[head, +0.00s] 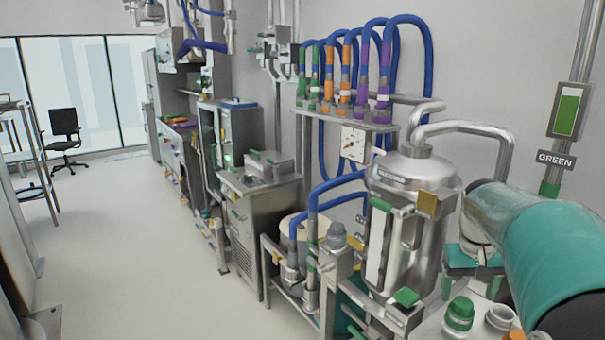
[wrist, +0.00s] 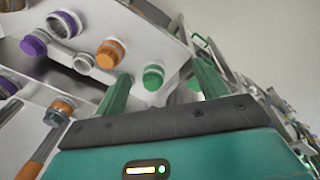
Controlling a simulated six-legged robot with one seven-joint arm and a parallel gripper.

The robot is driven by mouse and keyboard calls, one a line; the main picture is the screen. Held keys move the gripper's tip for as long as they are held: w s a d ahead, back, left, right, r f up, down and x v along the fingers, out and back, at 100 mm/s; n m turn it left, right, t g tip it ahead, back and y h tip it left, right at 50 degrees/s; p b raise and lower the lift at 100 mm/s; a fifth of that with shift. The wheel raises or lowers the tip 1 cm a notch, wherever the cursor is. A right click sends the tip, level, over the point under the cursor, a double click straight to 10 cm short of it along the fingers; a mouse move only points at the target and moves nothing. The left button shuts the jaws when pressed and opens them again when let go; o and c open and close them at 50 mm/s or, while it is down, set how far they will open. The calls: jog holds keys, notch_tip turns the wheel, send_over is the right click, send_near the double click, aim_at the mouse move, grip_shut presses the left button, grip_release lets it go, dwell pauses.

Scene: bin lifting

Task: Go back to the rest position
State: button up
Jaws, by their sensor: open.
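My gripper (wrist: 161,72) shows in the wrist view as two green fingers standing well apart beyond a dark band and my teal gripper body. Nothing is held between the fingers. A green-capped port (wrist: 153,77) appears between them, on a pale panel (wrist: 85,20); I cannot tell how far off it is. In the head view a large teal and grey part of my arm fills the lower right, and the gripper fingers cannot be made out there.
A steel tank (head: 415,180) stands close to my arm in the head view, under bent pipes. Green-capped (head: 459,314) and white fittings sit below the arm. Blue hoses (head: 426,60) loop along the wall. The floor (head: 130,250) at left is clear, with an office chair (head: 64,130) farther back.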

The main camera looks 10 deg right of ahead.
jog(key=s+a+r+n+t, duration=0.2)
jog(key=s+a+t, duration=0.1)
jog(key=a, duration=1.5)
jog(key=s+a+f+n+t+y, duration=0.1)
jog(key=s+a+f+n+t, duration=0.1)
jog(key=s+a, duration=0.6)
jog(key=a+f, duration=0.1)
jog(key=a, duration=0.1)
jog(key=shift+a, duration=0.35)
jog(key=shift+s+f, duration=0.1)
jog(key=c, duration=0.7)
jog(key=shift+d, duration=0.1)
jog(key=shift+c, duration=0.5)
jog(key=shift+d, duration=0.15)
